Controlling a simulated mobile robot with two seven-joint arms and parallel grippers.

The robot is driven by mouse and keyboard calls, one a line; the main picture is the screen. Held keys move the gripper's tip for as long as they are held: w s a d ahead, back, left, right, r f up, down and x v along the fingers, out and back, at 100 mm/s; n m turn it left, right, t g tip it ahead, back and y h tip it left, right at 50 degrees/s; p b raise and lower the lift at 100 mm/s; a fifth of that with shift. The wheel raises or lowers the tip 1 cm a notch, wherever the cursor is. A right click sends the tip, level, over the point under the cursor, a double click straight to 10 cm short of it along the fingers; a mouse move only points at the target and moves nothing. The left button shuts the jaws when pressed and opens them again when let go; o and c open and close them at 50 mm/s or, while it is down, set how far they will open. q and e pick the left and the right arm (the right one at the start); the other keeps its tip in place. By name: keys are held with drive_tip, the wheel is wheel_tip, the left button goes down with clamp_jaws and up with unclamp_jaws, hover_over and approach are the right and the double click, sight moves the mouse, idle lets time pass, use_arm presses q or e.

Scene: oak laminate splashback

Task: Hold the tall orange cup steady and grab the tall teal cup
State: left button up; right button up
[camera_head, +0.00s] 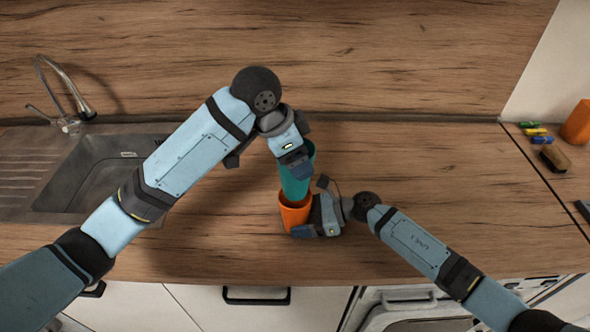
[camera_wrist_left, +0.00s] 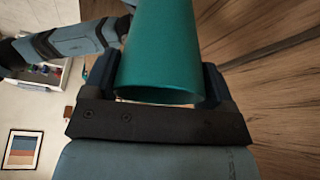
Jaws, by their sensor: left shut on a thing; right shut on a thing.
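The orange cup (camera_head: 293,212) stands on the wooden counter near the middle in the head view. My right gripper (camera_head: 310,222) is shut on it from the right. The teal cup (camera_head: 297,184) is directly above the orange cup, its lower end at or inside the orange cup's mouth; I cannot tell how deep it sits. My left gripper (camera_head: 297,168) is shut on the teal cup near its upper part. In the left wrist view the teal cup (camera_wrist_left: 160,55) fills the space between the two fingers of the left gripper (camera_wrist_left: 158,85). Part of the teal cup is hidden by the left gripper.
A sink (camera_head: 95,175) with a tap (camera_head: 65,95) is at the left. The counter (camera_head: 420,170) is clear around the cups. The splashback (camera_head: 390,60) stands behind.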

use_arm(q)
drive_tip(key=shift+r, duration=0.4)
use_arm(e)
drive_tip(key=o, duration=0.8)
